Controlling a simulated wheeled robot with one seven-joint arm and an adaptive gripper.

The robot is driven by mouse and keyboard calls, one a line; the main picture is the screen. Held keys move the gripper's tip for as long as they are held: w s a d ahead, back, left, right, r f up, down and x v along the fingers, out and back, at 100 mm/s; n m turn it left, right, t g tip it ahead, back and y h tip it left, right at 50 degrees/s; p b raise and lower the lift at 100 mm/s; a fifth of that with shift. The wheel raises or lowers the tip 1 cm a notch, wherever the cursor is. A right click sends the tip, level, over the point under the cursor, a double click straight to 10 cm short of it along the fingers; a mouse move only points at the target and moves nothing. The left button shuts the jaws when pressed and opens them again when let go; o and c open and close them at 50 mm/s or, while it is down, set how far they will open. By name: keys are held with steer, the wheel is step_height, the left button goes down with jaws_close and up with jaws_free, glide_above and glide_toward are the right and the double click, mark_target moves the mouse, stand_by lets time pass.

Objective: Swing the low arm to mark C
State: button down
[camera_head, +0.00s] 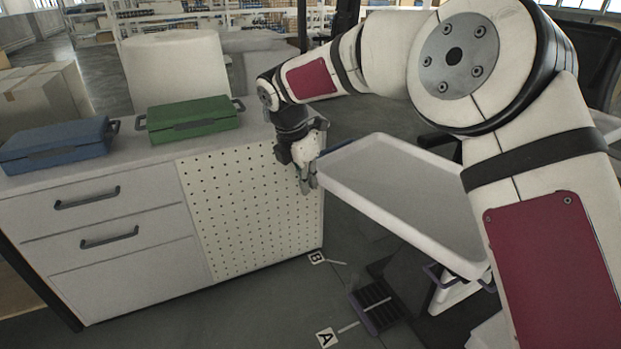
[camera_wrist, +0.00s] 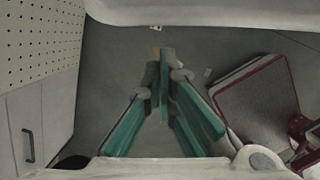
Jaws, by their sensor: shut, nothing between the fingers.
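A white tray (camera_head: 395,205) stands at the right of the cabinet, at about my gripper's height. Purple-grey handle parts (camera_head: 437,279) show low under its near end; I cannot tell which part is the low arm. Floor mark B (camera_head: 317,258) lies near the cabinet's corner, and floor mark A (camera_head: 326,337) is nearer. Mark C is not seen. My gripper (camera_head: 309,188) points down, shut and empty, between the pegboard and the tray's left end. In the wrist view its teal fingers (camera_wrist: 163,85) meet, and a pale rim (camera_wrist: 200,12) crosses the top.
A white cabinet with a pegboard side (camera_head: 250,210) stands at left. A blue case (camera_head: 55,145) and a green case (camera_head: 193,118) lie on it. A dark slotted floor piece (camera_head: 378,306) sits beside mark A. Floor is open between cabinet and marks.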

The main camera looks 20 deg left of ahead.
steer(key=s+a+v, duration=0.1)
steer(key=v, duration=0.9)
steer(key=shift+s, duration=0.35)
steer(key=shift+r, duration=0.1)
